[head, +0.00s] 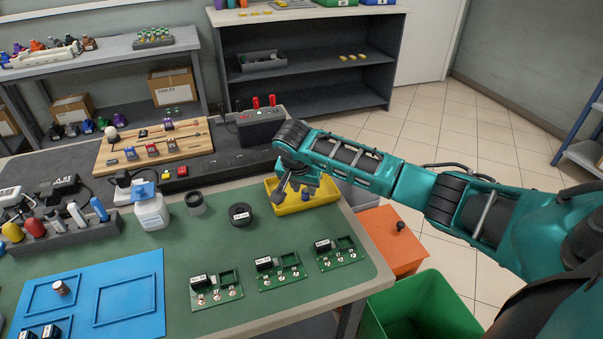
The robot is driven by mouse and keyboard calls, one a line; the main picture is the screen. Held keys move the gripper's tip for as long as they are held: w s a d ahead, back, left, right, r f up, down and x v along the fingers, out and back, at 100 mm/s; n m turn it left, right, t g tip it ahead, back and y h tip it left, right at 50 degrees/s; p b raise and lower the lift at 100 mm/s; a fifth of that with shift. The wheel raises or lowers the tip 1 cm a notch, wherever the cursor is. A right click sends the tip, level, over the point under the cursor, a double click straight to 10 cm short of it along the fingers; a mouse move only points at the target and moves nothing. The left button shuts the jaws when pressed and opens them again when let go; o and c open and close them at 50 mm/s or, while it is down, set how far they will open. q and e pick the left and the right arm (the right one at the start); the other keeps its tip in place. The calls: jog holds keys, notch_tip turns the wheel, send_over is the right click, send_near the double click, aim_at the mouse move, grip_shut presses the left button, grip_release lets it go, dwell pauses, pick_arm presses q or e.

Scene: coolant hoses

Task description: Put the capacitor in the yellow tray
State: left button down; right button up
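The yellow tray (327,196) sits at the right edge of the green-topped bench. A small dark-blue cylinder that looks like a capacitor (305,195) shows inside the tray's outline, under my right gripper. My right gripper (295,188) points down over the left part of the tray. Its fingers look spread apart, and the cylinder appears below the right-hand finger; whether they touch is not clear. The wrist hides the tray's back left part. Another small cylinder, brownish with a silver top (61,287), stands on the blue mat (128,265). My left gripper is out of view.
Three green circuit boards (281,272) lie along the bench's front right. A black round roll (240,214), a dark ring-shaped item (195,203) and a white bottle (151,211) stand left of the tray. A green bin (425,300) is on the floor at right.

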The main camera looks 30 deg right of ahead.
jog(key=v, duration=1)
jog(key=shift+r+p, duration=0.4)
jog(key=shift+p, duration=0.05)
jog(key=shift+s, duration=0.1)
